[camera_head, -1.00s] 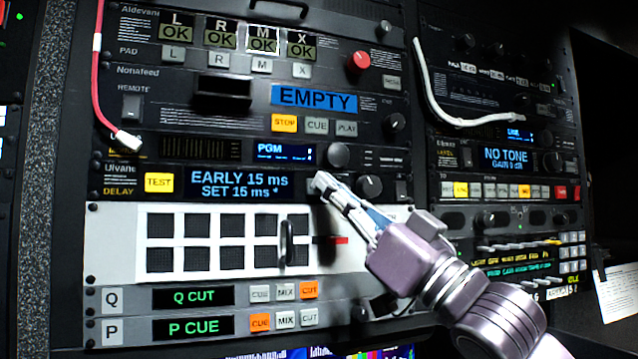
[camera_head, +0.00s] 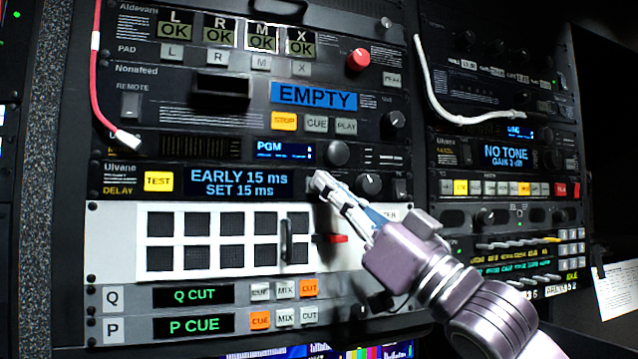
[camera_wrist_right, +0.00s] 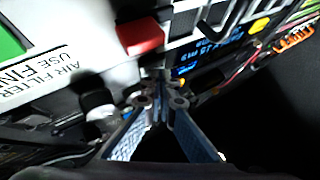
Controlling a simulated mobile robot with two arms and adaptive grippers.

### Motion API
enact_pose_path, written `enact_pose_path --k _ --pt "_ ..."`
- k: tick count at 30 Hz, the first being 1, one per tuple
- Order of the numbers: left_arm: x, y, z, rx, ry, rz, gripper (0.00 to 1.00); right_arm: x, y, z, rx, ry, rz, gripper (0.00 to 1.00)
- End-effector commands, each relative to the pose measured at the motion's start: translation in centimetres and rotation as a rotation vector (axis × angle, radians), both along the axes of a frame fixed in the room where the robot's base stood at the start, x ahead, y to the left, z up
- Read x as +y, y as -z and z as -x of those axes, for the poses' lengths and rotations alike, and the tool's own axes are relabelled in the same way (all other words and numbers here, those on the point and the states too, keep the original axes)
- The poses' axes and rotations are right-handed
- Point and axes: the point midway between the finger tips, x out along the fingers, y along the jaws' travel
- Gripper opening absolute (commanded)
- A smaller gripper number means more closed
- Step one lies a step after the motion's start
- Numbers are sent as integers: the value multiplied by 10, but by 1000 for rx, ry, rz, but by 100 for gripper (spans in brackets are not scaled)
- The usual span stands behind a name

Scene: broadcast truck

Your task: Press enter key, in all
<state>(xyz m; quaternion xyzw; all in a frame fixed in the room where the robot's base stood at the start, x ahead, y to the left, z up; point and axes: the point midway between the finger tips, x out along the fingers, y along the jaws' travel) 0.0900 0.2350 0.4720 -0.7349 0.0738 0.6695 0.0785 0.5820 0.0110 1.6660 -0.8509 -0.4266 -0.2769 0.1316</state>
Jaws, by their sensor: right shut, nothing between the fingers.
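The delay unit with the yellow TEST key (camera_head: 159,181) has a blue display (camera_head: 238,183) reading "EARLY 15 ms" and "SET 15 ms". My right gripper (camera_head: 320,183) is shut and empty, its fingertips at the panel just right of this display and left of a black knob (camera_head: 369,185). The fingertips cover the spot there, so an enter key is not readable, and I cannot tell whether they touch the panel. In the right wrist view the shut fingertips (camera_wrist_right: 160,88) are beside the display (camera_wrist_right: 190,62). My left gripper is not in view.
Below the unit is a white perforated panel (camera_head: 140,245) with a black handle (camera_head: 287,243) and a red lever (camera_head: 331,239), close under my right fingers. Above are a PGM display (camera_head: 284,152) and a knob (camera_head: 338,153). A white cable (camera_head: 430,90) hangs at the right rack.

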Motion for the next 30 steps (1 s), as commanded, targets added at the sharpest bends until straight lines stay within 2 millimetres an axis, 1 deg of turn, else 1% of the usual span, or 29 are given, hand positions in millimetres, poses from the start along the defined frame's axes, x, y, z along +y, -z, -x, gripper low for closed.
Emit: enact_pose_path --k 10,20,30 --pt "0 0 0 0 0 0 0 0 1 0 1 1 0 0" --pt "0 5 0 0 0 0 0 -5 1 12 1 1 0 0" --pt "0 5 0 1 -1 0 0 -6 1 14 1 1 0 0"
